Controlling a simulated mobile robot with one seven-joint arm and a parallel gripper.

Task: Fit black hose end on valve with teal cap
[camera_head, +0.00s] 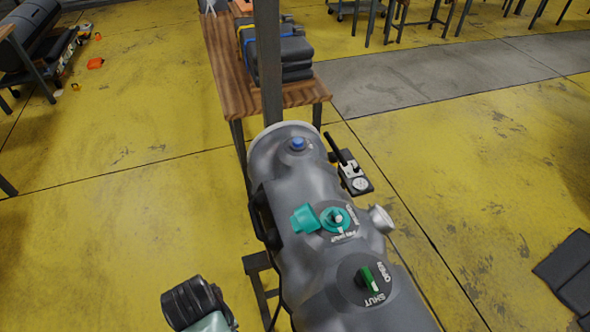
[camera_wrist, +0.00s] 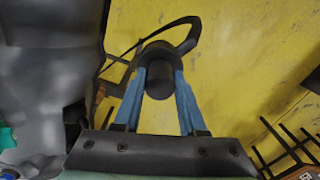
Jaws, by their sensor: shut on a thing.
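My gripper (camera_wrist: 159,80) is shut on the black hose end (camera_wrist: 158,56), a dark cylinder between its two blue fingers in the wrist view. A thin black hose loops behind it. The valve with the teal cap (camera_head: 304,219) is on top of the grey boat tube (camera_head: 317,181) in the head view. The cap is swung to the left of the teal valve ring (camera_head: 336,219), which shows a pale centre. The held hose end is apart from the valve, off the side of the tube. My fingers cannot be made out in the head view.
A valve with a green handle (camera_head: 368,279) and a blue-capped fitting (camera_head: 297,144) are on the same tube. A gauge device (camera_head: 355,181) is at its right side. A wooden table (camera_head: 228,82) with dark folded items stands behind. Yellow floor (camera_head: 130,215) is open at left.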

